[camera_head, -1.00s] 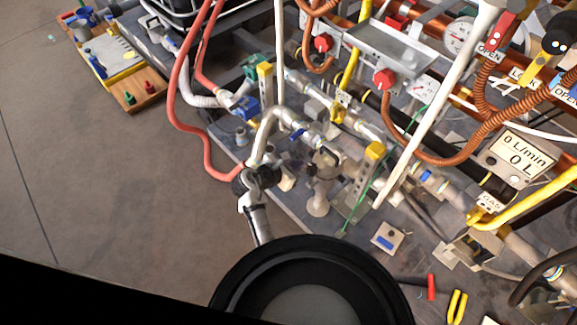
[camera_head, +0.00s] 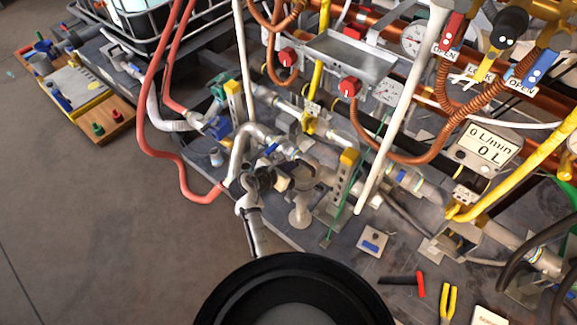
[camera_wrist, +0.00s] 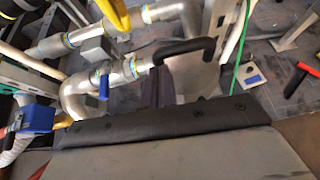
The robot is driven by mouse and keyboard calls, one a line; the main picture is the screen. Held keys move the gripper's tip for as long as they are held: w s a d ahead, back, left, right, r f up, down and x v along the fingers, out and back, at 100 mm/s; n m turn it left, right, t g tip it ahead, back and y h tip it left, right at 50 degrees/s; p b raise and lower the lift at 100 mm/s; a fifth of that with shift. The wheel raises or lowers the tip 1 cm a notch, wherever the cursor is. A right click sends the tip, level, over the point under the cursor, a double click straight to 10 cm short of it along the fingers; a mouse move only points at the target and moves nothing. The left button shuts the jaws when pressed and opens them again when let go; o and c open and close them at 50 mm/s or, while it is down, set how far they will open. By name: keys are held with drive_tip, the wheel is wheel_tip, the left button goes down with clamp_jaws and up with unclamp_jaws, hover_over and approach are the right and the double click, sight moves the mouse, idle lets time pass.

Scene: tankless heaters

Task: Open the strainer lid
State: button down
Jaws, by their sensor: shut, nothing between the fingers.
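The strainer (camera_head: 301,205) appears to be the grey metal body on the pipe run, in the middle of the head view. In the wrist view its pale body (camera_wrist: 195,76) shows beside my fingers, with a black bent handle (camera_wrist: 190,47) across its top. I cannot tell the lid's edge or whether it is raised. My gripper (camera_head: 285,180) is right at the strainer, coming from the front left, and partly hides it. In the wrist view the dark fingers (camera_wrist: 155,88) are together and empty, close to the handle; whether they touch it is unclear.
A yellow-topped grey post (camera_head: 346,175) stands just right of the strainer. Pipes and a white pole (camera_head: 405,105) crowd the back and right. Red hoses (camera_head: 150,120) hang at left. A red-handled tool (camera_head: 420,284) and yellow-handled pliers (camera_head: 448,300) lie at front right.

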drive_tip(key=shift+w+d+r+p, duration=0.15)
drive_tip(key=shift+r+p, duration=0.2)
drive_tip(key=shift+p, duration=0.6)
